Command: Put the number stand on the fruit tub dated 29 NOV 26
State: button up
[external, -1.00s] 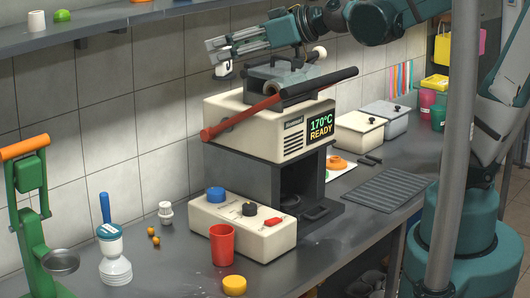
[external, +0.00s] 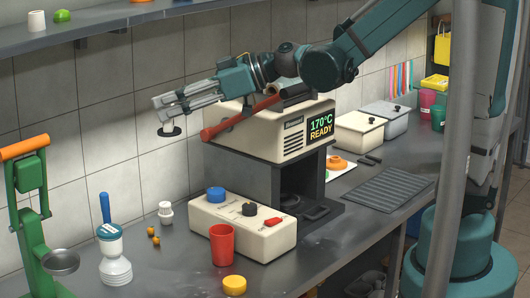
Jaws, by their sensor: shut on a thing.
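My gripper (external: 162,108) is at the upper left of the external view, raised in front of the tiled wall and left of the press. It is shut on a small dark piece with a round, flat disc (external: 170,131) hanging below the fingertips. This seems to be the number stand; no number on it can be read. No date 29 NOV 26 is legible anywhere. A cream lidded tub (external: 358,138) and a grey lidded tub (external: 385,119) stand behind the press on the right, but I cannot tell whether either is the fruit tub.
The press (external: 262,130) with its red-ended lever (external: 235,122) stands close to my arm. A control box (external: 240,222), red cup (external: 222,244), white funnel-like item (external: 114,256) and green hand press (external: 30,190) occupy the counter. A shelf (external: 120,32) runs above left.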

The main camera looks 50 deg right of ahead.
jog(key=w+a+f+n+g+y+b, duration=0.2)
jog(key=w+a+f+n+g+b, duration=0.15)
jog(key=a+f, duration=0.55)
jog(key=n+g+y+b, duration=0.2)
send_over(110, 229)
jog(key=shift+m+t, duration=0.25)
jog(key=shift+f, duration=2.3)
notch_tip(110, 229, down, 6)
jog(key=b, duration=0.1)
jog(key=shift+f, duration=0.2)
jog(key=shift+f+b, duration=0.35)
jog(key=shift+f, duration=1.4)
jog(key=shift+f, duration=0.1)
